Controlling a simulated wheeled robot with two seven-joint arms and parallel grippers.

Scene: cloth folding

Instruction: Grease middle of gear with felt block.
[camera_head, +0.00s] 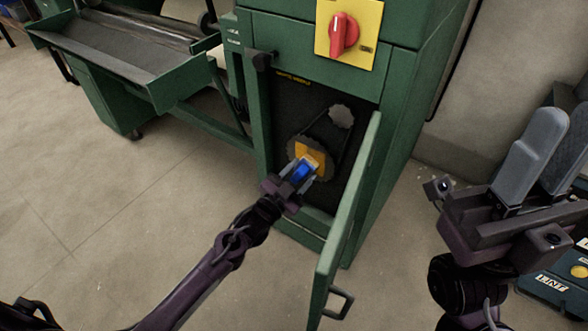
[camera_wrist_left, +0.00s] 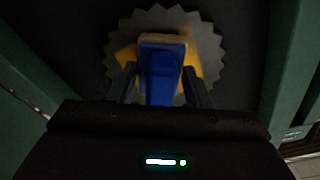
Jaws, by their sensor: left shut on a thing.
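The large grey toothed gear (camera_head: 335,154) with a yellow-orange middle (camera_head: 304,149) sits inside the open green cabinet. In the left wrist view the gear (camera_wrist_left: 122,33) stands straight ahead, its yellow middle (camera_wrist_left: 203,55) partly hidden by the block. My left gripper (camera_head: 303,170) is shut on the blue felt block (camera_head: 302,173), which has a pale tan felt end. In the left wrist view the block (camera_wrist_left: 162,75) lies between the fingers, felt end before the gear's middle. I cannot tell whether it touches. My right gripper (camera_head: 565,118) is open and empty at the right.
The green cabinet door (camera_head: 341,235) stands open to the right of my left gripper. A smaller grey gear (camera_head: 341,116) is above the large one. A red switch (camera_head: 343,35) is on the cabinet front. A dark green case (camera_head: 553,284) lies at the lower right.

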